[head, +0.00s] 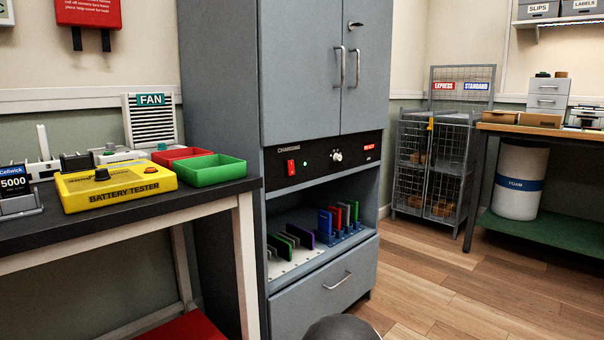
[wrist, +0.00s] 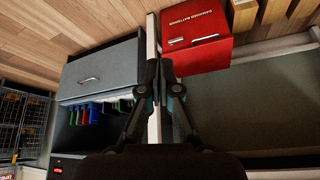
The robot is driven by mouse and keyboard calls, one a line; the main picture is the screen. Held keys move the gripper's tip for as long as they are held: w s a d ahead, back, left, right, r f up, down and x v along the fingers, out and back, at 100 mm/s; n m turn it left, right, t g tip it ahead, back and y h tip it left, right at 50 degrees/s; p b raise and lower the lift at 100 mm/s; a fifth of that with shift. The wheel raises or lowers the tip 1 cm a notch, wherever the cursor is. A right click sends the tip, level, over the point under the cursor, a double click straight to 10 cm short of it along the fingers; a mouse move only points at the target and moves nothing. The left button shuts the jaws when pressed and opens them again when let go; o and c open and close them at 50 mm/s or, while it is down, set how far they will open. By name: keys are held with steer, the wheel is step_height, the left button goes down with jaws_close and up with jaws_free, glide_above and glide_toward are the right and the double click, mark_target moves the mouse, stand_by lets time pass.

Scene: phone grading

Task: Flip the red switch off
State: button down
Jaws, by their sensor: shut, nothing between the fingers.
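The red switch (head: 291,168) sits on the left part of the black charging panel (head: 325,160) in the grey cabinet. A small green light (head: 306,154) glows beside it and a pale knob (head: 337,156) is further right. I cannot tell the switch's position for sure. In the wrist view, where the scene is upside down, a small red patch (wrist: 58,168) at the lower left looks like the switch. My gripper (wrist: 160,72) is shut and empty in the wrist view, apart from the switch and panel. It does not show in the head view.
Below the panel, an open shelf (head: 300,262) holds upright coloured phones, above a drawer (head: 325,290). At left, a black-topped bench (head: 60,225) carries a yellow battery tester (head: 115,186) and red and green trays. A red bin (wrist: 195,42) stands near the cabinet.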

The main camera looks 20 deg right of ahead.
mark_target(293, 172)
steer(key=w+d+r+m+t+y+p, duration=0.1)
steer(key=w+d+r+m+y, duration=0.1)
steer(key=w+r, duration=0.35)
steer(key=w+d+r+m+t+y+p, duration=0.1)
steer(key=w+r+m, duration=0.2)
steer(key=w, duration=0.6)
steer(key=w+d+r+m+y, duration=0.2)
steer(key=w+r, duration=0.2)
steer(key=w, duration=0.3)
steer(key=w+d+r+m+t, duration=0.2)
steer(key=w+d+r, duration=0.1)
steer(key=w+d, duration=0.2)
steer(key=w+d+r+m+t+p, duration=0.1)
steer(key=w+d+r+m+t, duration=0.1)
steer(key=d, duration=0.8)
steer(key=w+d+r+m+t+p, duration=0.1)
steer(key=w+d+r+m+t, duration=0.1)
steer(key=w+d, duration=0.5)
step_height(293, 172, up, 3)
steer(key=shift+w+d+f+m+t, duration=0.2)
steer(key=shift+w+d+m+t, duration=0.15)
steer(key=shift+d+t, duration=0.4)
steer(key=shift+a, duration=0.2)
steer(key=x, duration=0.7)
steer(key=p+x, duration=0.1)
steer(key=x, duration=0.6)
steer(key=shift+a+r, duration=0.1)
steer(key=shift+r, duration=0.15)
